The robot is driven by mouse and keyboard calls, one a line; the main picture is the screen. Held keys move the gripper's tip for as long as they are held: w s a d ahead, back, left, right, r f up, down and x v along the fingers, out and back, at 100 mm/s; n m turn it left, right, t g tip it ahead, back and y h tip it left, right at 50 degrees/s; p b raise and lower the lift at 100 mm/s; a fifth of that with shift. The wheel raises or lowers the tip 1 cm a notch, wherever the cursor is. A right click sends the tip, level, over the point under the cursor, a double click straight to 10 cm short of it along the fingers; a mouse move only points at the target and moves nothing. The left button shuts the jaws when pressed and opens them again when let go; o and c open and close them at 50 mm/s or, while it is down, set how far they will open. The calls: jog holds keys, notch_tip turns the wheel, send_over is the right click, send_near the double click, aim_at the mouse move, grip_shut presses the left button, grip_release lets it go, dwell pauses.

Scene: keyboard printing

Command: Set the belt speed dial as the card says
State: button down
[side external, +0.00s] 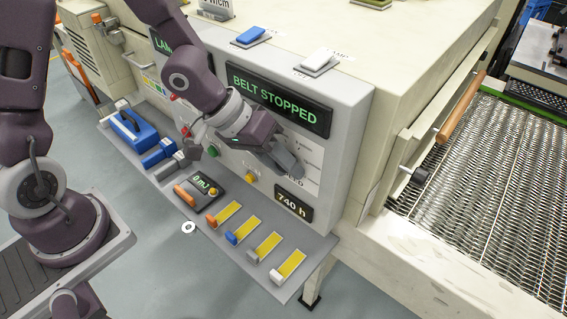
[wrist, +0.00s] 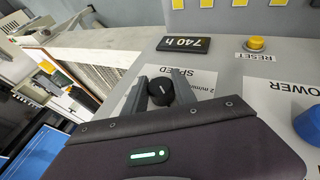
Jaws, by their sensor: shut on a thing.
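The belt speed dial is a black round knob (wrist: 161,92) with a white pointer mark, on a white plate (wrist: 196,78) reading "SPEED" and "2 m/min" in the wrist view. My gripper (wrist: 162,84) has one grey finger on each side of the knob and is shut on it. In the side view my gripper (side external: 290,165) is against the front panel and hides the knob.
A green-lit display (side external: 278,100) reads "BELT STOPPED". Below are a "740 h" display (side external: 294,206), a yellow reset button (side external: 250,177) and a shelf (side external: 235,262) with several coloured-handled tools. A mesh belt (side external: 480,195) lies to the right. A blue knob (wrist: 309,125) is near "POWER".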

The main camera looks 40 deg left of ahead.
jog(key=shift+m+y, duration=0.4)
jog(key=shift+y, duration=1.4)
jog(key=c, duration=1)
grip_release()
jog(key=v, duration=0.7)
jog(key=shift+d+r, duration=0.1)
